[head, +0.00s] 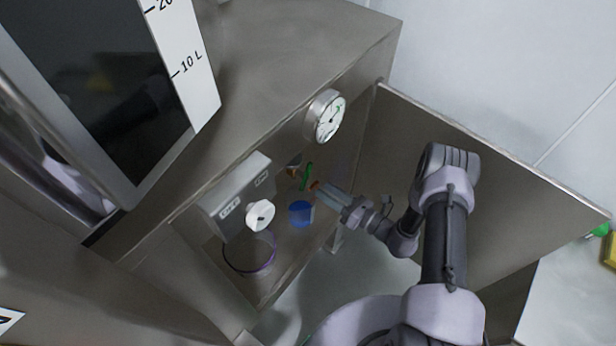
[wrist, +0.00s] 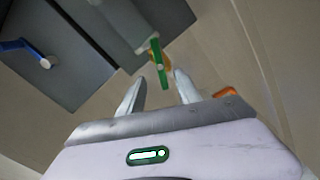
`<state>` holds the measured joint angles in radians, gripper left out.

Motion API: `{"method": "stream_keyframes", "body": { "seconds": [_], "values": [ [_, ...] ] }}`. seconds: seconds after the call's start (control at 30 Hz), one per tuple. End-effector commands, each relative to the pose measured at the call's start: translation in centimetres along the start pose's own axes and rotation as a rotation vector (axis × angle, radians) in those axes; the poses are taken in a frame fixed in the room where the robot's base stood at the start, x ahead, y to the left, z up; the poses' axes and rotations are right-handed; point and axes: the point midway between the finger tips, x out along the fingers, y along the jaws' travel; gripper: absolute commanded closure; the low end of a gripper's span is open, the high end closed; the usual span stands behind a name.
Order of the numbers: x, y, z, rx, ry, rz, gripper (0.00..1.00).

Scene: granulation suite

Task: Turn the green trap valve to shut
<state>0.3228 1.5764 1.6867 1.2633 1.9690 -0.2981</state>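The green trap valve (head: 306,176) is inside the open cabinet, near its back right part. In the wrist view the green handle (wrist: 158,62) is a narrow bar, running nearly up and down in the picture. My gripper (head: 320,188) reaches into the cabinet from the right, close to the green handle. In the wrist view my gripper (wrist: 158,85) has its two fingers apart, with the handle's lower end in the gap near the fingertips. I see no clear contact, and the exact depth is hard to tell.
A white knob (head: 260,215) on a grey box, a blue round part (head: 300,213) and a dial gauge (head: 325,117) are nearby. An orange part (wrist: 225,92) is beside my right finger. A blue handle (wrist: 22,46) is at left. The open door panel (head: 480,170) stands right.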

Motion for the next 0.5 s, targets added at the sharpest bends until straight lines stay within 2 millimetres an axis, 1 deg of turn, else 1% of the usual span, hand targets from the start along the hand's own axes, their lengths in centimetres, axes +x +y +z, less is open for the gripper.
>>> {"method": "stream_keyframes", "body": {
  "seconds": [0.03,0.1,0.2,0.33,0.4,0.5],
  "values": [
    [1.4,0.1,-0.4,-0.002,0.003,0.006,0.60],
    [3.4,0.0,-0.3,-0.003,0.001,0.005,0.60],
    [5.7,0.0,-0.3,-0.003,0.002,0.005,0.60],
    [7.9,0.0,-0.1,-0.002,0.000,0.003,0.60],
    [8.6,0.0,-0.1,-0.002,0.000,0.002,0.60],
    [9.0,0.0,0.0,-0.001,0.000,0.000,0.60]
  ]
}}
